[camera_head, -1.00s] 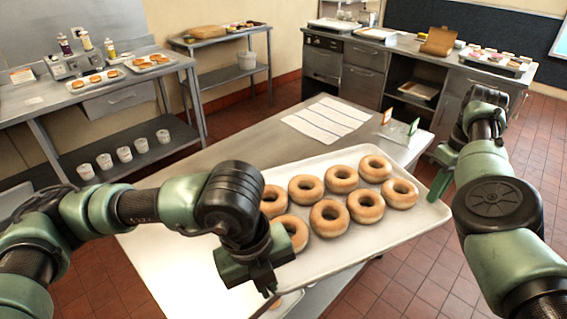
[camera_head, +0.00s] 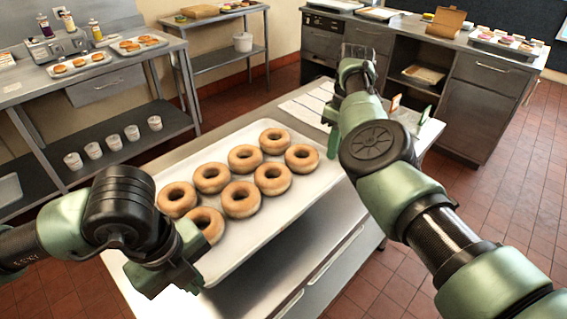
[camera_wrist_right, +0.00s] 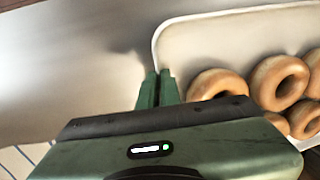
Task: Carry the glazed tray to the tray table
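A white tray (camera_head: 252,240) carries several golden-brown ring doughnuts (camera_head: 241,199). In the head view it lies slantwise over the near steel worktable, its near edge past the table top. My left gripper (camera_head: 190,275) is at the tray's near left end and appears shut on its rim, though the wrist hides most of the fingers. My right gripper (camera_head: 333,143) is at the tray's far right end. In the right wrist view its fingers (camera_wrist_right: 157,90) are close together at the tray's rim (camera_wrist_right: 156,45), beside the doughnuts. Which table is the tray table is not marked.
A steel table (camera_head: 110,77) at left holds small trays of doughnuts and bottles, with cups on its lower shelf. A smaller steel table (camera_head: 222,14) stands behind. A counter (camera_head: 455,42) with a box is at back right. Tiled floor (camera_head: 500,215) at right is clear.

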